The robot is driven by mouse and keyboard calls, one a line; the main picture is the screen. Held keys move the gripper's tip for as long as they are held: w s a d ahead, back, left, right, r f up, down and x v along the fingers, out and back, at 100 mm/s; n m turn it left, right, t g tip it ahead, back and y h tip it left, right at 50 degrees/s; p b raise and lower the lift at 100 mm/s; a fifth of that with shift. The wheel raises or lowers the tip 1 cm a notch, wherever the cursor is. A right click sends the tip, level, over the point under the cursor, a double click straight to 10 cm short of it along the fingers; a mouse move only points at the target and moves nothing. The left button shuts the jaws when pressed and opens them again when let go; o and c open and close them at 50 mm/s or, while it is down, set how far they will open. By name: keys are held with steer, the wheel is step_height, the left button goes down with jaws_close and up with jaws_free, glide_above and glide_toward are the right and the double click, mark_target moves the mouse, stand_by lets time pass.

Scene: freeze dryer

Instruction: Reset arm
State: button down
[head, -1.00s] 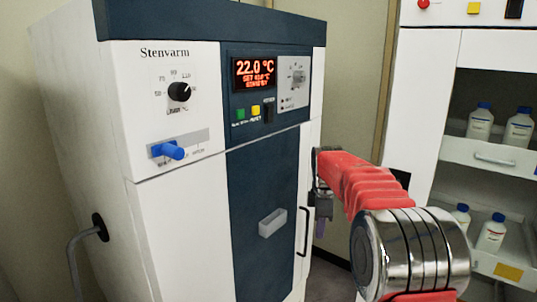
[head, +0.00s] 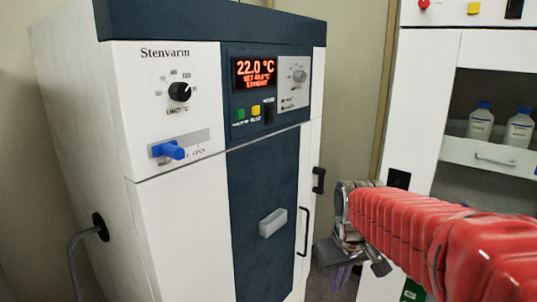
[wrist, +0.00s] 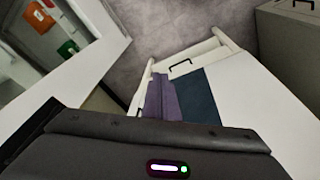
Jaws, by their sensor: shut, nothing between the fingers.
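My arm, in a red ribbed sleeve, reaches in from the right edge of the head view. My gripper (head: 342,276) hangs at its end, with purple fingers pointing down, partly hidden behind the wrist parts. The purple fingers also show in the wrist view (wrist: 164,97), close together above the dark body of the gripper. The gripper is shut and holds nothing. It is in front of and to the right of the white and dark blue Stenvarm cabinet (head: 175,235), apart from its black door handle (head: 303,231).
The cabinet has a black knob (head: 179,92), a blue lever (head: 168,151), a display reading 22.0 °C (head: 255,74) and a grey door handle (head: 272,222). A white cupboard on the right holds bottles (head: 480,122) on a shelf (head: 470,153). Grey floor (wrist: 190,28) shows below.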

steer(key=s+r+m+t, duration=0.1)
steer(key=s+m+t, duration=0.1)
steer(key=s, duration=1.6)
steer(key=shift+r+m+t, duration=0.2)
steer(key=shift+m+t, duration=0.2)
